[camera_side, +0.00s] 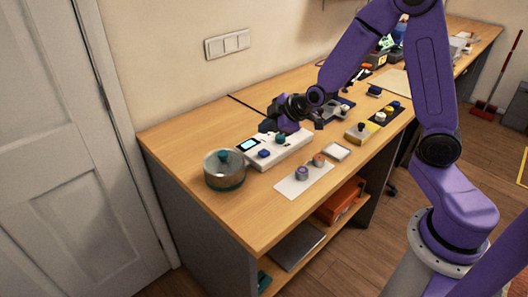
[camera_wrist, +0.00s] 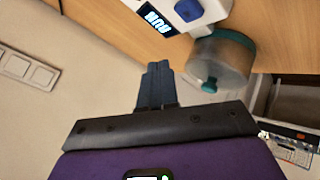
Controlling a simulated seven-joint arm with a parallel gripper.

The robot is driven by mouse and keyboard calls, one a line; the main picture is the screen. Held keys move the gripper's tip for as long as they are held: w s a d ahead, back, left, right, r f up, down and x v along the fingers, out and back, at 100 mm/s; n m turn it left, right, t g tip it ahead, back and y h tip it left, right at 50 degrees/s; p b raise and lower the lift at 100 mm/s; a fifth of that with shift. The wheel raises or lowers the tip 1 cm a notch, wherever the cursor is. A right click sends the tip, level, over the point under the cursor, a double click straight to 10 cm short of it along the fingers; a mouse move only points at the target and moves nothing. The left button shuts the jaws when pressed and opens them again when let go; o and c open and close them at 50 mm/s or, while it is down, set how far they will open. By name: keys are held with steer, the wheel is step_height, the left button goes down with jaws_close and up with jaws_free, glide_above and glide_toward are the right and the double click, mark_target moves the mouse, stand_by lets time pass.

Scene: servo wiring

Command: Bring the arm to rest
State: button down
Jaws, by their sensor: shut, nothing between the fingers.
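My gripper (camera_side: 267,127) is at the end of my purple arm, above the back edge of a white control box (camera_side: 290,152) on the wooden bench. In the wrist view its two dark fingers (camera_wrist: 157,68) are together with nothing between them. The box has a lit display (camera_side: 248,145), a blue knob (camera_side: 264,153) and a green knob (camera_side: 280,139). The wrist view shows the display (camera_wrist: 156,18) with glowing characters and the blue knob (camera_wrist: 187,9). The fingertips look clear of the box, though the exact gap is hard to tell.
A round pot with a teal knob (camera_side: 224,172) stands left of the box. A white mat (camera_side: 291,185) with two small cylinders lies in front. The bench's near left is bare.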

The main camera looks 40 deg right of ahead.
steer(key=s+a+r+g+y, duration=0.15)
steer(key=s+a+g, duration=0.5)
steer(key=s, duration=0.95)
steer(key=s+d+r+g+h, duration=0.1)
steer(key=s+r, duration=0.1)
steer(key=s, duration=0.7)
steer(key=s+d+r+n+g+h, duration=0.1)
steer(key=s+d+h, duration=0.1)
steer(key=s, duration=0.6)
steer(key=shift+s+d+r, duration=0.3)
steer(key=shift+s+r, duration=0.1)
stand_by(4.3)
